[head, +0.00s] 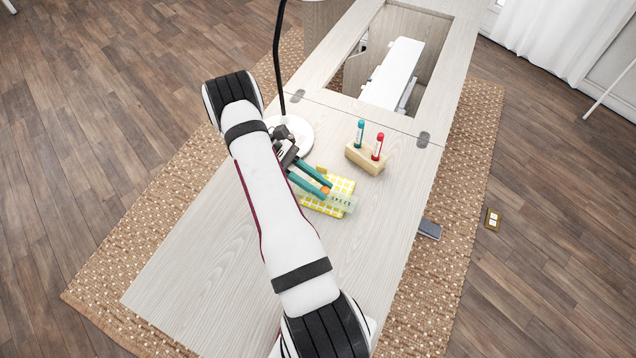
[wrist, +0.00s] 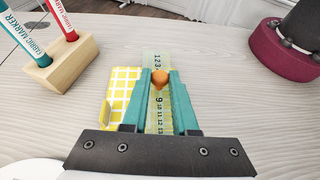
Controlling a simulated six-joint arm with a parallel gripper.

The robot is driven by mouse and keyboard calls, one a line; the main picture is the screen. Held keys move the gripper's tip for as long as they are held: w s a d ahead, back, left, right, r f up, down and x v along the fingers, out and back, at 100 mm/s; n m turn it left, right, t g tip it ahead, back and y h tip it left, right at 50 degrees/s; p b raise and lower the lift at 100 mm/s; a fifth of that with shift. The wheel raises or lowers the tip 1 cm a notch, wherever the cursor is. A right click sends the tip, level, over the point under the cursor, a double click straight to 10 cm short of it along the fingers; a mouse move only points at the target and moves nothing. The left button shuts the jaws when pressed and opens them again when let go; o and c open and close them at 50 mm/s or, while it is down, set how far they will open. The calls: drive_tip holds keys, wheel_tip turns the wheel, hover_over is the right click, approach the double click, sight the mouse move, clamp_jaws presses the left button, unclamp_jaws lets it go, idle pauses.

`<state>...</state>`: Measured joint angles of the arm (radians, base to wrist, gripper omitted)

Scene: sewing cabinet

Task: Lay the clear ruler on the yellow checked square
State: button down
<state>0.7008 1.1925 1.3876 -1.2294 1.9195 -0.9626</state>
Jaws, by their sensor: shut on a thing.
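The clear ruler (wrist: 155,118), greenish with dark numbers and an orange knob (wrist: 160,78), is between my gripper's teal fingers (wrist: 157,85). My gripper (head: 326,187) is shut on the orange knob, which also shows in the head view (head: 325,190). The yellow checked square (head: 338,186) lies flat on the table. In the wrist view the square (wrist: 122,88) is left of the ruler, partly behind the left finger. The ruler (head: 346,203) overlaps the square's front and right part in the head view; I cannot tell whether it touches it.
A wooden block (head: 366,159) holds a teal marker (head: 360,132) and a red marker (head: 378,146) behind the square. A round white lamp base (head: 303,130) stands to the left behind. The cabinet opening (head: 430,75) is at the back. The front tabletop (head: 190,270) is clear.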

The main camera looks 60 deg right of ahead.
drive_tip(key=shift+f, duration=0.7)
idle(1.0)
drive_tip(key=c, duration=0.6)
unclamp_jaws()
drive_tip(key=v, duration=1.1)
drive_tip(key=shift+w, duration=0.1)
drive_tip(key=shift+w+r, duration=0.2)
drive_tip(key=shift+w, duration=0.2)
